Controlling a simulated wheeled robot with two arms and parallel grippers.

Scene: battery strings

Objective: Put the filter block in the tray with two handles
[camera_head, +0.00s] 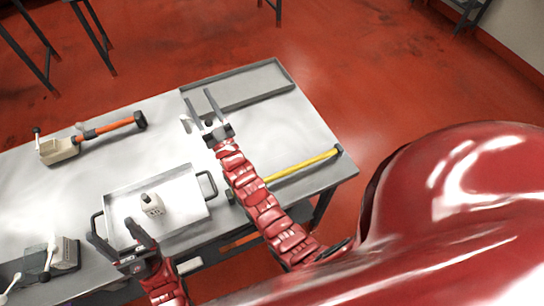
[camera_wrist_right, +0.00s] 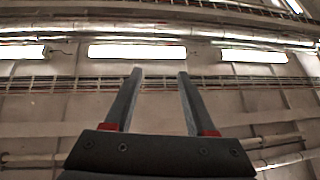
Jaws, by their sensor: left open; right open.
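The tray with two handles (camera_head: 183,221) lies on the table, a shallow light tray with a dark handle at each end. A small off-white block with a dark top (camera_head: 152,205) stands inside it; it may be the filter block, but I cannot tell for sure. My left gripper (camera_head: 110,229) is open and empty over the tray's near left corner. My right gripper (camera_head: 196,95) is open, beyond the tray, near the shallow grey tray. Its open fingers (camera_wrist_right: 156,75) also show in the right wrist view, with nothing between them.
An empty grey tray (camera_head: 262,78) lies at the table's far edge. A yellow-handled tool (camera_head: 302,164) lies at right, an orange-handled one (camera_head: 108,128) at far left. A beige box with a lever (camera_head: 58,151) and a grey device (camera_head: 66,254) stand at left.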

